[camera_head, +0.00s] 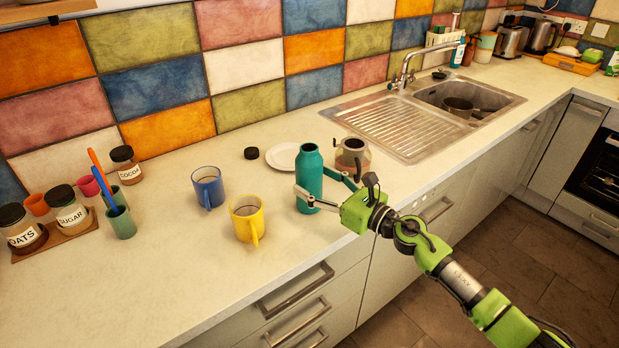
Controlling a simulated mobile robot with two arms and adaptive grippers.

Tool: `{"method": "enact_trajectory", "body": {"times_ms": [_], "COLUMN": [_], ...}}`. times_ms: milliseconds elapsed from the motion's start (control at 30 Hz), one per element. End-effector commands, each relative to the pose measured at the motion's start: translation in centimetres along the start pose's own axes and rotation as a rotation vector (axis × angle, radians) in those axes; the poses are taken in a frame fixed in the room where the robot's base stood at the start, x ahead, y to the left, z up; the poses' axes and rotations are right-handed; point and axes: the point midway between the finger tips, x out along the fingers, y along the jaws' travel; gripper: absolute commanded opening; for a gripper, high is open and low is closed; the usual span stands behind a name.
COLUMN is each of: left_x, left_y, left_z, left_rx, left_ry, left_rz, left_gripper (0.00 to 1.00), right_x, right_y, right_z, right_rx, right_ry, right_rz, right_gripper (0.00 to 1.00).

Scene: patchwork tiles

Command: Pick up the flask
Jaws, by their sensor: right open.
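The flask (309,172) is a tall teal bottle with a narrow neck, standing upright and uncapped on the counter. My right gripper (317,190) comes in from the right with its fingers spread on either side of the flask's body. The near finger reaches across the flask's front and low left side, and the other finger is at its right, partly behind it. I cannot tell whether either finger touches it. A black round lid (251,153) lies on the counter behind and to the left. My left gripper is out of view.
A yellow mug (246,222) and a blue mug (208,188) stand left of the flask. A white plate (284,156) and a glass pot (352,158) are close behind it. The sink (470,97) is at the right. The front left counter is clear.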

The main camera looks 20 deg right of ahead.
Motion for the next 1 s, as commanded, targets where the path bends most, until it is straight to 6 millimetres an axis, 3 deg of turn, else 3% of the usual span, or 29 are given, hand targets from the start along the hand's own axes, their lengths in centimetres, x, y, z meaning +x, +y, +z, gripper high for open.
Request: {"method": "enact_trajectory", "body": {"times_ms": [200, 467, 667, 1000], "left_x": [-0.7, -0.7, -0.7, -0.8], "left_y": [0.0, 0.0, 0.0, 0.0], "left_z": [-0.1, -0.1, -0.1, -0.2], "left_rx": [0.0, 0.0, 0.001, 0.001], "left_ry": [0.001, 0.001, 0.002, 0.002], "left_rz": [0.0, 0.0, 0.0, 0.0], "left_gripper": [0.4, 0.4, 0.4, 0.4], "right_x": [2.5, 2.7, 2.6, 2.6], "right_y": [0.0, 0.1, 0.1, 0.0], "right_z": [0.1, -0.1, -0.1, 0.3], "right_rx": [0.001, -0.001, 0.0, -0.001], "right_ry": [-0.001, 0.0, 0.0, -0.003], "right_rz": [-0.001, 0.0, -0.001, -0.001], "right_gripper": [0.65, 0.65, 0.13, 0.13]}}
